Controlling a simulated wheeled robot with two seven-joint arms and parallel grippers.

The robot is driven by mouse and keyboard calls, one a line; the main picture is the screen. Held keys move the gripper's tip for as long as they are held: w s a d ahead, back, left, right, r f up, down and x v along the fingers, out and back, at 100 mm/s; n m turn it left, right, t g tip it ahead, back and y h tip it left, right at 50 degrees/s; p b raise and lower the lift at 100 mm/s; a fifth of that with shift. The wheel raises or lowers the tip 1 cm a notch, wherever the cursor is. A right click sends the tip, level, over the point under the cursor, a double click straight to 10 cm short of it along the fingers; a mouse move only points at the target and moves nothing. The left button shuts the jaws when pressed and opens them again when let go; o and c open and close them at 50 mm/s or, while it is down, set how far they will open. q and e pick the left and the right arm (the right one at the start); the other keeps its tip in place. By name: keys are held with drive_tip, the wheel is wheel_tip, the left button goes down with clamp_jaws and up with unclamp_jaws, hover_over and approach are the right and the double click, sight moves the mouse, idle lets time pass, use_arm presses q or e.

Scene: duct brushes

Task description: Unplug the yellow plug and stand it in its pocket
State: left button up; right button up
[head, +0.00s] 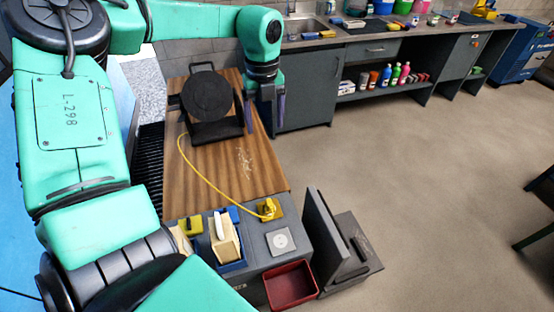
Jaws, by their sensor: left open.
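The yellow plug (267,207) sits in a yellow outlet block on the near end of the wooden-topped bench. A yellow cord runs from it in a curve back to the dark round device (207,96). A yellow-green piece with a dark middle (190,226) is at the bench's near left; I cannot tell whether it is the plug's pocket. My left gripper (265,115) points down over the far right part of the bench, beside the dark device. Its fingers are apart with nothing seen between them, well away from the plug. My right gripper is not in view.
A blue holder (232,266) with cream blocks and a grey box with a white disc (281,241) are near the plug. A red bin (291,286) and dark upright panels (328,235) stand at the near right. The wooden top (215,170) is mostly clear.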

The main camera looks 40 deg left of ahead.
use_arm(q)
drive_tip(key=b, duration=1.9)
hover_over(269, 202)
wheel_tip(269, 202, down, 21)
wheel_tip(269, 202, down, 9)
drive_tip(key=b, duration=0.8)
drive_tip(key=shift+w+a, duration=0.1)
drive_tip(key=shift+w, duration=0.05)
drive_tip(key=shift+b, duration=0.3)
drive_tip(key=shift+r+p, duration=0.3)
drive_tip(key=shift+r, duration=0.05)
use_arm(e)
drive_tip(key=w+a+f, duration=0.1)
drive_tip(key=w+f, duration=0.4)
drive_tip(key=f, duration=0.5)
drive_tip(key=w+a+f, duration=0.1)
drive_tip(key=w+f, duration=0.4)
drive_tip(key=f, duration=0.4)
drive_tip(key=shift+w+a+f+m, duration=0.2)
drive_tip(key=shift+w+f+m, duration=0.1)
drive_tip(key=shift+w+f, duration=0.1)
